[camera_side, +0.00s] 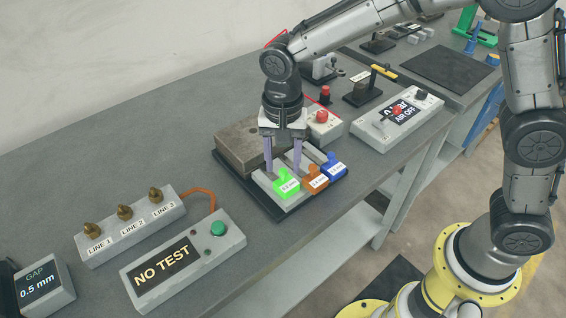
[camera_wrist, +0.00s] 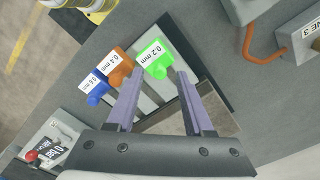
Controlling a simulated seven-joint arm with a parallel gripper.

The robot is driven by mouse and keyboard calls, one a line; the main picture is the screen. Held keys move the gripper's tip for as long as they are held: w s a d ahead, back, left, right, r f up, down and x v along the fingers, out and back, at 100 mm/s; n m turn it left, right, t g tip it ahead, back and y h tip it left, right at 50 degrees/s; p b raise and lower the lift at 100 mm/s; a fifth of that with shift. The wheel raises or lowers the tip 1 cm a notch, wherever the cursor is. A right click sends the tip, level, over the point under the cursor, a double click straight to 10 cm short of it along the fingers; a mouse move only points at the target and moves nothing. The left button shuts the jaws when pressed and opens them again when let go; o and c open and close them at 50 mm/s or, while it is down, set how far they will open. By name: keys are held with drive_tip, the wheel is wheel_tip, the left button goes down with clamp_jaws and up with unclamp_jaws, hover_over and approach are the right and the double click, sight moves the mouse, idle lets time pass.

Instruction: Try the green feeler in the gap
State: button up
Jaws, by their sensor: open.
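The green feeler (camera_side: 286,185) lies in a grey slotted holder on a black tray (camera_side: 284,215); in the wrist view its green handle (camera_wrist: 154,58) carries a label that reads 0.2 mm. My gripper (camera_side: 283,170) is open, its two purple fingers pointing down just behind the green handle. In the wrist view the fingertips (camera_wrist: 158,75) stand apart near the green feeler's knob end, with nothing held. A brown-grey block (camera_side: 240,143) sits behind the holder, partly hidden by my gripper. A gauge display (camera_side: 40,285) at the lower left reads GAP 0.5 mm.
An orange feeler (camera_side: 315,180) and a blue feeler (camera_side: 333,166) lie right beside the green one. A NO TEST box (camera_side: 180,265) with a green button, a LINE switch box (camera_side: 130,225), and an AIR OFF box (camera_side: 397,118) stand around. Bench is clear at back left.

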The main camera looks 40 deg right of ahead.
drive_tip(key=shift+f, duration=0.55)
clamp_jaws()
drive_tip(key=shift+w, duration=0.75)
unclamp_jaws()
drive_tip(key=shift+r, duration=0.15)
wheel_tip(320, 180, up, 14)
drive_tip(key=shift+f, duration=0.2)
drive_tip(key=shift+d, duration=0.1)
